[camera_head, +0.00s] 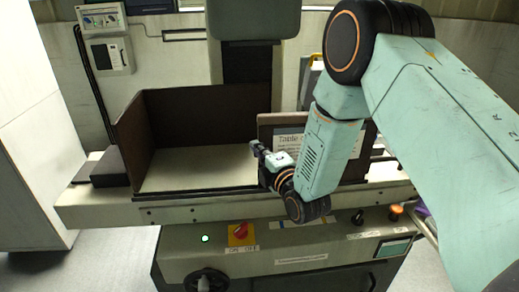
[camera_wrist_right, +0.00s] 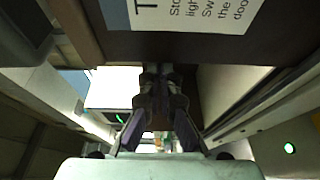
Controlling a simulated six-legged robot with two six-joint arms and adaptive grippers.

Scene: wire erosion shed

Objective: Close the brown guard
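The brown guard (camera_head: 267,128) is a front panel with a white printed label, standing at the right part of the machine's work tank. The left part of the tank's front is open, with the pale floor inside visible. My right gripper (camera_head: 257,150) is at the panel's left edge, in front of the tank opening. In the right wrist view the two dark fingers (camera_wrist_right: 161,78) stand close together, below the brown panel (camera_wrist_right: 120,42) with its label. Whether they hold the panel's edge or a handle is hidden. My left gripper is in neither view.
Brown walls (camera_head: 200,112) enclose the tank's back and left side. The front console has a red switch on a yellow plate (camera_head: 241,233), a lit green lamp (camera_head: 206,238) and an orange knob (camera_head: 396,209). A control box (camera_head: 110,55) is on the back wall.

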